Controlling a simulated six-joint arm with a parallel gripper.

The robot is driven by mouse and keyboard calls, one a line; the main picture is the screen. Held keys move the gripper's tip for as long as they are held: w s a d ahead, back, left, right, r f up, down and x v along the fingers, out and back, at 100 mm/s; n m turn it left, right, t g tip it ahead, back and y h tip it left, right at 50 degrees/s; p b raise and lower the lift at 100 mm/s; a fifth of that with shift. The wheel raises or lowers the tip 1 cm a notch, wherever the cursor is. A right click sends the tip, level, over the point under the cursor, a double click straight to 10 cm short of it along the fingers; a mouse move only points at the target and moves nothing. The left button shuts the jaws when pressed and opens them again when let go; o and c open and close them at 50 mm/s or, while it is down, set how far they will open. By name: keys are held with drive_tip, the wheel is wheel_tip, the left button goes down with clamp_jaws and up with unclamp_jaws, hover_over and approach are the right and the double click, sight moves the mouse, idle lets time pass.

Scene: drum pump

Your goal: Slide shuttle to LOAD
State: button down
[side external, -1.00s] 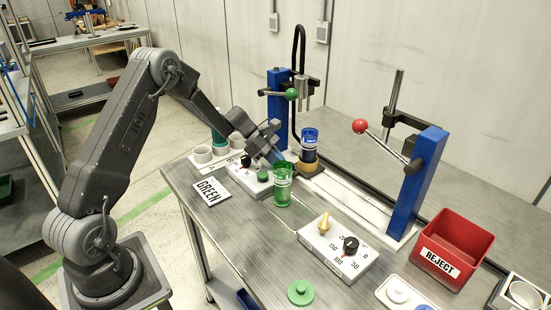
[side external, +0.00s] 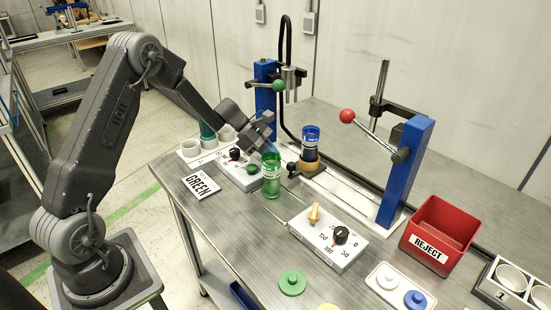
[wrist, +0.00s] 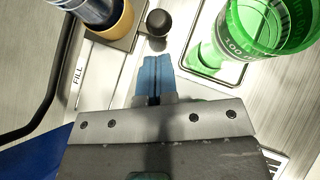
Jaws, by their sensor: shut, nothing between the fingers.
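The shuttle (side external: 303,167) is an orange-tan holder on a plate in the pale rail (side external: 345,190). In the wrist view the fingertips point at the knob, with a small gap in the picture. In the side view my gripper (side external: 271,148) is left of the shuttle, behind the green bottle. A FILL label (wrist: 78,75) lies beside the rail.
A green bottle (side external: 271,178) stands close by my fingers. A blue post press with a green-ball lever (side external: 278,86) is behind; another with a red-ball lever (side external: 347,116) stands right. A dial box (side external: 328,239) and red REJECT bin (side external: 436,236) are in front and right.

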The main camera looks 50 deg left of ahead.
drive_tip(key=c, duration=1.9)
unclamp_jaws()
drive_tip(key=v, duration=0.7)
drive_tip(key=shift+r, duration=0.1)
drive_tip(key=o, duration=1.1)
drive_tip(key=r, duration=2.4)
drive_tip(key=shift+s+a+r, duration=0.15)
drive_tip(key=shift+a+r, duration=0.15)
drive_tip(key=m+g+y, duration=0.3)
drive_tip(key=m+y, duration=0.8)
drive_tip(key=m, duration=1.8)
hover_over(292, 164)
drive_tip(key=s+d, duration=0.1)
drive_tip(key=d, duration=0.1)
drive_tip(key=s+d+f+x, duration=0.1)
drive_tip(key=s+d+x, duration=0.15)
drive_tip(key=x, duration=2.35)
drive_tip(key=d+x, duration=0.1)
drive_tip(key=x, duration=0.3)
drive_tip(key=shift+f, duration=0.25)
drive_tip(key=shift+c, duration=0.6)
clamp_jaws()
